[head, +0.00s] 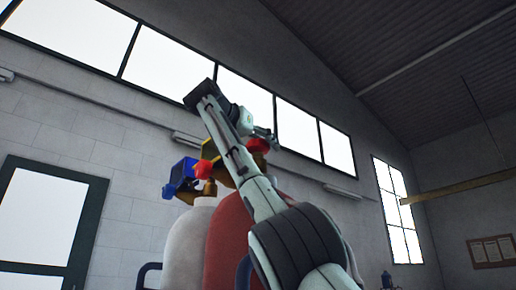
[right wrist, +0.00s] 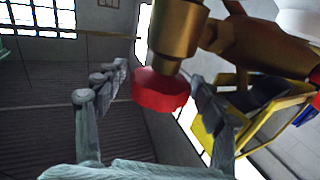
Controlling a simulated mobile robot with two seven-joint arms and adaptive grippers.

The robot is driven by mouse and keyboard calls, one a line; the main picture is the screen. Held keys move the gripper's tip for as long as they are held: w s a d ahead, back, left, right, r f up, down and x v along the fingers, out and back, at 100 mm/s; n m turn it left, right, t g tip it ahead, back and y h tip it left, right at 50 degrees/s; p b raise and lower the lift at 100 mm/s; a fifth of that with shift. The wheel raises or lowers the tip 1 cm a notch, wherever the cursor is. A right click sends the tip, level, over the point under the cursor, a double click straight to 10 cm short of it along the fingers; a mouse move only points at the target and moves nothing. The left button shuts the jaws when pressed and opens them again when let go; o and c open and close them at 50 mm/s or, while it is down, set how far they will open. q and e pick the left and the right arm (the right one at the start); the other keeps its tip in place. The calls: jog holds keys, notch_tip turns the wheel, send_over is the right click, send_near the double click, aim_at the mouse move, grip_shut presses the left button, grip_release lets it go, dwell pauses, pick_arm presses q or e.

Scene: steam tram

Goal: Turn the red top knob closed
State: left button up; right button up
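The red top knob (head: 258,145) sits high on the brass valve above the red cylinder (head: 228,240). In the right wrist view the round red knob (right wrist: 160,91) is on the end of a brass stem (right wrist: 178,32). My right gripper (head: 264,132) reaches it from above in the head view, partly hidden by my arm. In the right wrist view my right gripper (right wrist: 160,82) is open, with one finger on each side of the knob. A narrow gap shows at the left finger; contact at the right finger is unclear. My left gripper is not in view.
A second red knob (head: 203,168) and a blue fitting (head: 180,178) are left of the arm, above a white cylinder (head: 184,245). A yellow-framed part (right wrist: 262,112) is close behind the right finger. The wall and windows are farther back.

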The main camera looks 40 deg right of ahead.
aim_at(252, 143)
jog(key=shift+a, duration=0.1)
jog(key=shift+v, duration=3.95)
jog(key=shift+f, duration=0.1)
